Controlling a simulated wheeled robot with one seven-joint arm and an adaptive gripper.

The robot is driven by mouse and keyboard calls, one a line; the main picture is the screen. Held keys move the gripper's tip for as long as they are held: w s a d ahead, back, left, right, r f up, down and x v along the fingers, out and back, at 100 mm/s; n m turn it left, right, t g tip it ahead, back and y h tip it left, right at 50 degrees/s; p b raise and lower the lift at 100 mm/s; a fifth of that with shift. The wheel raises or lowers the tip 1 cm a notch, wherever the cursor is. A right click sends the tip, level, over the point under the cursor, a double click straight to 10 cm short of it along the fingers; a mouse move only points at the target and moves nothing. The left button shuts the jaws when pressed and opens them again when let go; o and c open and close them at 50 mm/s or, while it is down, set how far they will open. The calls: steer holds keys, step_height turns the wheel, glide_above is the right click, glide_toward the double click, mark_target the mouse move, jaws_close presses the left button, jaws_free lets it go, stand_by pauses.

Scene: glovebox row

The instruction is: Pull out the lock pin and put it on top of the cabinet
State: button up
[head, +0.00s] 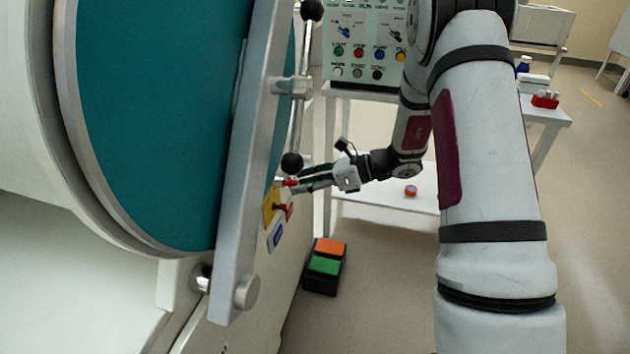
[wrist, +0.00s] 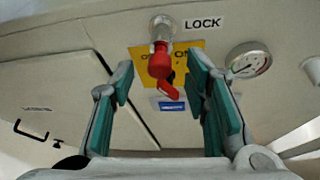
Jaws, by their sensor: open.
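The lock pin (wrist: 161,62) has a red knob and sits in a metal collar beside a LOCK label in the wrist view. In the head view its red end (head: 290,183) shows small by the machine's front. My gripper (head: 304,178) is open and reaches toward the pin from the right. In the wrist view its two teal-padded fingers stand either side of the red knob, with gaps on both sides; I cannot tell how deep the knob lies between them. I cannot identify the cabinet's top with certainty in either view.
A yellow plate (wrist: 148,70) with a red rotary handle (wrist: 169,91) sits just below the pin. A pressure gauge (wrist: 248,61) is to its right. A metal bar with a black ball (head: 292,163) hangs close above my gripper. A pedal box (head: 324,266) stands on the floor.

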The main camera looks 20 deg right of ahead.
jaws_close()
steer(key=c, duration=0.6)
jaws_free()
steer(key=shift+c, duration=0.2)
jaws_close()
steer(key=shift+s+d+p, duration=0.2)
steer(key=shift+s+d, duration=0.55)
steer(key=shift+d, duration=0.25)
steer(key=shift+s+d+p, duration=0.15)
steer(key=shift+s+d, duration=0.55)
steer(key=shift+d, duration=0.3)
steer(key=s+d, duration=0.1)
steer(key=d, duration=0.1)
steer(key=s+d, duration=0.1)
steer(key=shift+s+d+p, duration=0.3)
steer(key=shift+s+d, duration=0.1)
stand_by(0.6)
